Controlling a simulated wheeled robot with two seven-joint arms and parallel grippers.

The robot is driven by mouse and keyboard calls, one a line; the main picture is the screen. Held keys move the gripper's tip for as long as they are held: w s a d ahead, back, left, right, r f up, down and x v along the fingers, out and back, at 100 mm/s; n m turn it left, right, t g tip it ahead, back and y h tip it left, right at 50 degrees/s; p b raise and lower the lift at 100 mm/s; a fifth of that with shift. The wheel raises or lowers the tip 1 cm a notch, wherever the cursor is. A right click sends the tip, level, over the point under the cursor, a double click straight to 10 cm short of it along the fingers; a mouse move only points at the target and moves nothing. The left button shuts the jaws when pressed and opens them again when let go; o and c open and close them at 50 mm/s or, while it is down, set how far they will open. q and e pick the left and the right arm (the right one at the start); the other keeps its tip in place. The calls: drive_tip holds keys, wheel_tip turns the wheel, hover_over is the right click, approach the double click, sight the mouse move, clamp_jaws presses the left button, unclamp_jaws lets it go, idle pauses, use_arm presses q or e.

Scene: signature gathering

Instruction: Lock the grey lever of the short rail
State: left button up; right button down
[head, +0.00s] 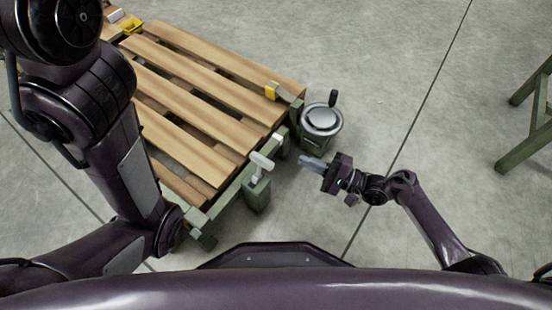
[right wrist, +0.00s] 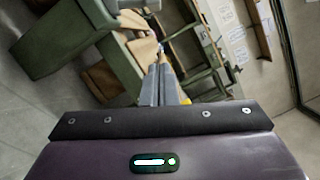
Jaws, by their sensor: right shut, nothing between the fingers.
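A pale grey lever (head: 262,161) stands on the green short rail (head: 228,190) at the near end of the slatted wooden table, above a green leg. My right gripper (head: 303,160) is shut and empty, to the right of the lever and apart from it, with its fingers pointing left. In the right wrist view, the shut fingers (right wrist: 160,84) point towards green framework and wooden slats. I cannot surely make out the lever in that view. My left arm rises along the left of the head view, but its gripper is out of sight.
The wooden slats (head: 190,88) fill the table top. A green trestle (head: 520,150) is far right, with bare floor between.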

sight(259, 172)
drive_tip(key=a+r+b, duration=0.2)
drive_tip(key=a+b, duration=0.1)
drive_tip(key=a, duration=0.5)
drive_tip(key=shift+a+r, duration=0.2)
drive_tip(key=shift+a, duration=0.2)
drive_tip(key=shift+r, duration=0.1)
